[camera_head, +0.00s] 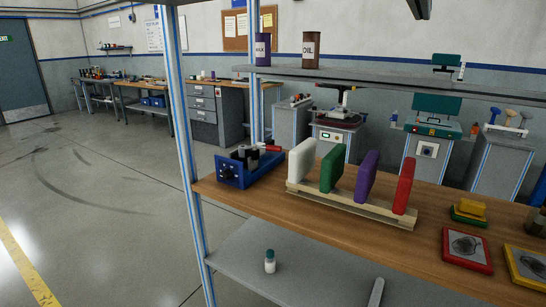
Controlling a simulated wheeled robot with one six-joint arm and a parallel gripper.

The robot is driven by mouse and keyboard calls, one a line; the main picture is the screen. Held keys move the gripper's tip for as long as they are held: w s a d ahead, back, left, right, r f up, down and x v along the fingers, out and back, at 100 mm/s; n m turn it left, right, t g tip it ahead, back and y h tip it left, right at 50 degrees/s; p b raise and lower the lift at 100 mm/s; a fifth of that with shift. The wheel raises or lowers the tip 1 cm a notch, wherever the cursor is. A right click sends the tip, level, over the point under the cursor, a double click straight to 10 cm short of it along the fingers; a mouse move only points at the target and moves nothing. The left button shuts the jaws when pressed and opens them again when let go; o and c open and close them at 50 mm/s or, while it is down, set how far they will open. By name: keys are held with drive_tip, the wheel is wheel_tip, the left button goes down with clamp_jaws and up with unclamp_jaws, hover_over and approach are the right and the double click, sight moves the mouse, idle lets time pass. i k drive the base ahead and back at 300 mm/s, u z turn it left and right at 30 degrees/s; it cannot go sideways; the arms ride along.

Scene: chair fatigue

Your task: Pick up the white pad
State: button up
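The white pad (301,161) stands upright at the left end of a pale wooden rack (352,207) on the wooden workbench. To its right in the same rack stand a green pad (332,169), a purple pad (367,176) and a red pad (403,187), with gaps between them. A dark piece (421,9) at the top edge, right of centre, may be the end of my gripper. It is cut off by the frame and far above the pads, and I cannot tell its opening.
A blue box with dark cylinders (249,167) stands close left of the rack. A grey shelf (400,80) with two cans crosses behind and above the pads. A blue-edged post (180,110) rises at left. Framed red (467,250) and yellow pieces lie at right.

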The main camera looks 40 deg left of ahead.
sight(301, 159)
drive_tip(key=u, duration=0.65)
drive_tip(key=i, duration=0.65)
drive_tip(key=u, duration=0.6)
drive_tip(key=i, duration=0.5)
